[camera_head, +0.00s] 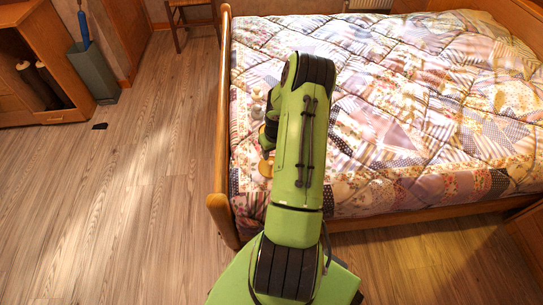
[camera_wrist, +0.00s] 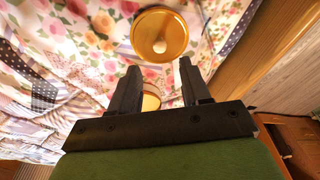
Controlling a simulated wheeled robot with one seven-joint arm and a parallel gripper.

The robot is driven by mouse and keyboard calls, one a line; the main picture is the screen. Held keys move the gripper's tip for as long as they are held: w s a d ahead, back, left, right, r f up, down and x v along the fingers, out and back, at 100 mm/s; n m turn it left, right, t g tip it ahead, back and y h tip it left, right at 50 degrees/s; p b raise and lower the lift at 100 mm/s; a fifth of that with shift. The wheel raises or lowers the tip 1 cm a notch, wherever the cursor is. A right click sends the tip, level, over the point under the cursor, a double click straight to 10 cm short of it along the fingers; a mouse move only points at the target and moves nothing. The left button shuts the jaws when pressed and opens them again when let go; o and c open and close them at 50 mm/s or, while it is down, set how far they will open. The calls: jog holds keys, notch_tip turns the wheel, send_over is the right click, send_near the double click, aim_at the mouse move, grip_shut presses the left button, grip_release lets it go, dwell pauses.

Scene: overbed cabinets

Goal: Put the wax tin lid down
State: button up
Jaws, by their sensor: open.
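Two round golden pieces lie on the flowered quilt in the wrist view. One is a shallow round amber piece (camera_wrist: 148,36) with a raised rim and a pale spot in the middle, just beyond my fingertips. The other golden piece (camera_wrist: 151,102) shows between my fingers, partly hidden by the gripper's base. I cannot tell for sure which is the lid and which the tin. My gripper (camera_wrist: 158,75) is open, its two black fingers apart, with neither visibly clamped. In the head view a golden piece (camera_head: 265,169) shows left of my arm; my arm hides most of the gripper.
The patchwork quilt (camera_head: 420,90) covers the bed, with free room right of my arm. The wooden bed end (camera_head: 222,130) rises close on the left. Small pale items (camera_head: 256,110) lie on the quilt near it. The wooden floor (camera_head: 150,200) is mostly clear.

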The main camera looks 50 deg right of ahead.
jog(key=w+a+r+n, duration=0.1)
jog(key=a+r, duration=0.5)
jog(key=r, duration=0.3)
jog(key=w+a+r+n+t+h, duration=0.1)
jog(key=a+r, duration=0.5)
jog(key=r, duration=0.3)
jog(key=w+a+r+n, duration=0.1)
jog(key=w+a+r, duration=0.1)
jog(key=a+r, duration=0.6)
jog(key=s+a+r+n+t+y, duration=0.1)
jog(key=s+a+r, duration=0.4)
jog(key=s+a, duration=0.2)
jog(key=s+a+r+n+t, duration=0.1)
jog(key=s+a+r+t, duration=0.1)
jog(key=s+a+r, duration=0.3)
jog(key=s+a, duration=0.2)
jog(key=s, duration=0.1)
jog(key=shift+s+y+p, duration=0.15)
jog(key=shift+y+p, duration=0.25)
jog(key=shift+a, duration=0.1)
